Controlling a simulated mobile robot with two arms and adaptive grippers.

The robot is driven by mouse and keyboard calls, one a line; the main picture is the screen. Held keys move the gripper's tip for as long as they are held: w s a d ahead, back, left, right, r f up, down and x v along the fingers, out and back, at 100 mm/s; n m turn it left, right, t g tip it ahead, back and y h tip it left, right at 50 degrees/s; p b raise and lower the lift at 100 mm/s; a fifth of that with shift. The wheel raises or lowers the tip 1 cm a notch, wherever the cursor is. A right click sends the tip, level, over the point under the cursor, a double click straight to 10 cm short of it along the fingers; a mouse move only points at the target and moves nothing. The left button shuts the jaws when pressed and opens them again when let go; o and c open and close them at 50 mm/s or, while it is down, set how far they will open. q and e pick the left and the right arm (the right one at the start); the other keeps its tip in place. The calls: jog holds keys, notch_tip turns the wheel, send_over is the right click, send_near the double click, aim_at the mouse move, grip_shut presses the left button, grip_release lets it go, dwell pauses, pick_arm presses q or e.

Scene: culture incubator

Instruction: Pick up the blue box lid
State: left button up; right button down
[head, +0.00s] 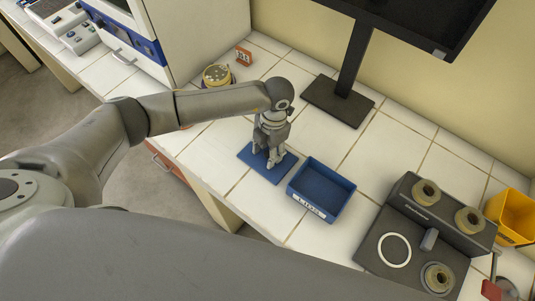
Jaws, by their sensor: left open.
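The blue box lid (250,159) lies flat on the white tiled bench, just left of the blue open box. My left gripper (272,160) points down over the lid, with its fingers apart and their tips at or just above its surface. I cannot tell whether the tips touch it. The gripper hides part of the lid's middle. The open blue box (322,189), with a white label on its front, stands right of the lid and looks empty. My right gripper is not in view.
A monitor on a dark stand (338,101) is behind the lid. A dark device with round knobs (432,232) and a yellow bin (513,215) are at the right. A round yellow-rimmed container (217,75) and a small orange item (243,56) are at the back left.

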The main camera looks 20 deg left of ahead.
pick_arm(q)
grip_shut()
jog(key=shift+w+r, duration=0.1)
jog(key=shift+r, duration=0.1)
dwell(0.3)
